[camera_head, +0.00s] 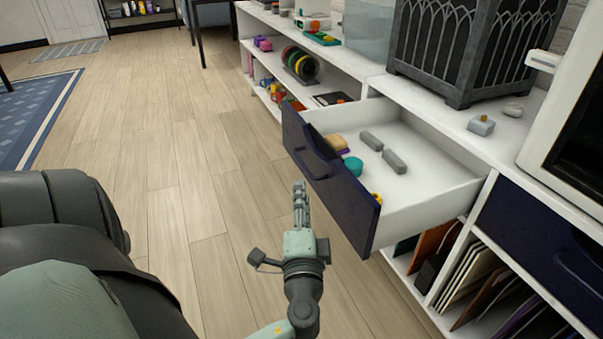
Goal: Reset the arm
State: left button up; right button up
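My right gripper is not in view.
The white open drawer (430,195) juts out from the shelf unit. It holds grey blocks (395,161), a teal round thing (353,165) and other small items. A dark lantern-like case (470,45) stands on top. The wood floor (150,140) to the left is clear.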

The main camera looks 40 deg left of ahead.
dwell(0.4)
pick_arm(q)
jog(key=s+f+n+g+h, duration=0.2)
jog(key=f+g+h, duration=0.1)
jog(key=f, duration=0.6)
jog(key=s+f+n+g+h, duration=0.2)
jog(key=s+f+g+h, duration=0.15)
jog(key=f, duration=0.55)
jog(key=s+d+f+n+g+h, duration=0.1)
jog(key=s+d+f+g+h, duration=0.2)
jog(key=d+f, duration=0.6)
jog(key=shift+s+d+f+h+p, duration=0.15)
jog(key=shift+s+f+h+p, duration=0.15)
jog(key=shift+s+h, duration=0.9)
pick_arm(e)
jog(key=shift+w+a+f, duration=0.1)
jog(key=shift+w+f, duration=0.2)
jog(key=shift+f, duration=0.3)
pick_arm(q)
jog(key=shift+g, duration=0.35)
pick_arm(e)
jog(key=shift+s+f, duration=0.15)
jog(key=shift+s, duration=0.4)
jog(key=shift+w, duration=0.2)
